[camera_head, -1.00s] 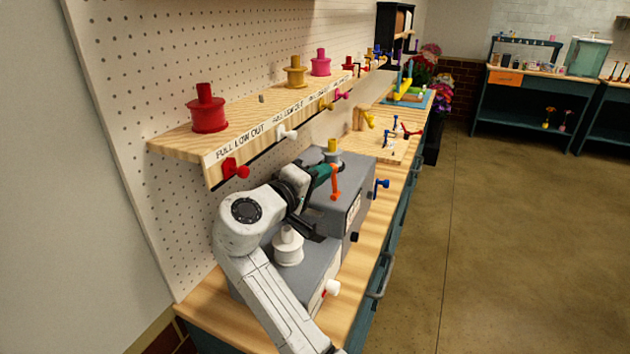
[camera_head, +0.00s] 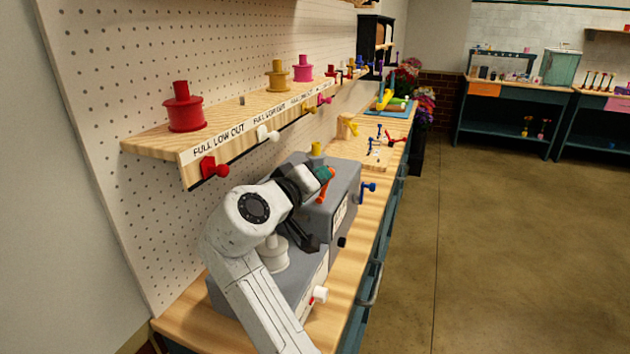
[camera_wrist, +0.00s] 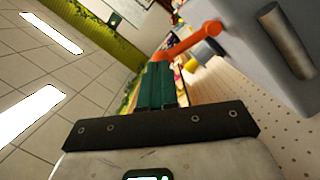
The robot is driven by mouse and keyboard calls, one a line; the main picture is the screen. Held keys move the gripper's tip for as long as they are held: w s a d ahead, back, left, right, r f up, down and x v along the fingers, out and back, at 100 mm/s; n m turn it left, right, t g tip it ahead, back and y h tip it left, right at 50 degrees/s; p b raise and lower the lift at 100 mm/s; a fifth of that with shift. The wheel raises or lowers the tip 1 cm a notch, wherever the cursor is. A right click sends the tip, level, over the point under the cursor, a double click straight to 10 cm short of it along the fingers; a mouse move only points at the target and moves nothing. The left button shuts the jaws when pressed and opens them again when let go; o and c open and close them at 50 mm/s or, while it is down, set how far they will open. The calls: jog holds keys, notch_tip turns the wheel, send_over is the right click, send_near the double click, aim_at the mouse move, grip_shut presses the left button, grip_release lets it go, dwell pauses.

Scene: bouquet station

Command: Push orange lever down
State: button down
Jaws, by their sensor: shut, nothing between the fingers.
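The orange lever (camera_head: 321,192) is on the side of a grey box (camera_head: 345,187) on the workbench. In the head view only part of it shows, slanting below my gripper (camera_head: 326,174). In the wrist view the lever (camera_wrist: 190,43) reaches from its pivot on the grey housing toward my teal fingertips (camera_wrist: 160,80). My fingers are together with nothing between them. The fingertips are very close to the lever's free end; I cannot tell whether they touch it. My arm hides part of the box in the head view.
A white spool (camera_head: 273,254) stands below my arm. A blue lever (camera_head: 368,187) and a white knob (camera_head: 319,294) stick out from the front. The shelf (camera_head: 215,135) with coloured spools is above left. Open floor (camera_head: 490,240) lies to the right.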

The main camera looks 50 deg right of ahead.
jog(key=shift+s+d+f+m+b, duration=0.15)
jog(key=shift+s+d+m+b, duration=0.1)
jog(key=shift+s+m+b, duration=0.5)
dwell(0.8)
jog(key=shift+w, duration=0.1)
jog(key=b+v, duration=0.1)
jog(key=v, duration=1)
dwell(0.3)
